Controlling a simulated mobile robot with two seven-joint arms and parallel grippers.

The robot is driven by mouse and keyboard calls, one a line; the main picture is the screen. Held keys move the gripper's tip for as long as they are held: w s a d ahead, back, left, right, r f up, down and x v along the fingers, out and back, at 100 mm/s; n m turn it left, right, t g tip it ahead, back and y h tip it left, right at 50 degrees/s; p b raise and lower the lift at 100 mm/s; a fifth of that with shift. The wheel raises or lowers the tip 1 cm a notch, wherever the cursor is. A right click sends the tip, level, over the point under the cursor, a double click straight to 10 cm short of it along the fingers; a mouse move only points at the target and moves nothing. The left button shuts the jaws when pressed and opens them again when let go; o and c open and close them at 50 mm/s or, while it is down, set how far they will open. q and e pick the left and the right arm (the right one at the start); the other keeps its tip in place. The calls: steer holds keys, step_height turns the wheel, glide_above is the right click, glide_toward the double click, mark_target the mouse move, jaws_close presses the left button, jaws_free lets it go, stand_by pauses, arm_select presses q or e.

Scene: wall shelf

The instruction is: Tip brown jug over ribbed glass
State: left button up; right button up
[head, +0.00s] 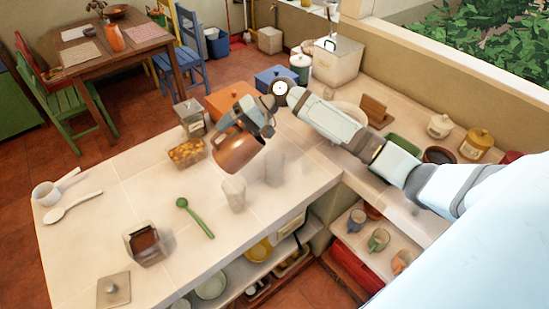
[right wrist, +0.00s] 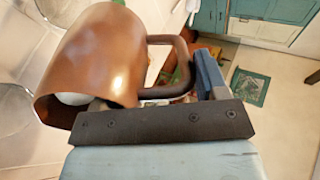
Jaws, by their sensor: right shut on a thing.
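The brown jug (head: 238,152) hangs in the air, tilted, in the head view; it also fills the left of the right wrist view (right wrist: 95,60). My right gripper (head: 262,122) is shut on the jug's handle (right wrist: 178,52). Two clear glasses stand on the counter below the jug: a shorter one (head: 233,192) almost under it and a taller, faint one (head: 274,165) to the right. I cannot make out ribs on either clearly. What is inside the jug is unclear. My left gripper is not in view.
A glass container of orange-brown pieces (head: 187,152) and a lidded jar (head: 190,118) stand behind. Open shelves lie below the counter's front edge.

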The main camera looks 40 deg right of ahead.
steer(key=shift+d, duration=0.1)
stand_by(0.3)
steer(key=shift+d+y, duration=0.25)
steer(key=shift+y, duration=0.05)
steer(key=shift+s+a, duration=0.1)
steer(key=shift+d+y, duration=0.3)
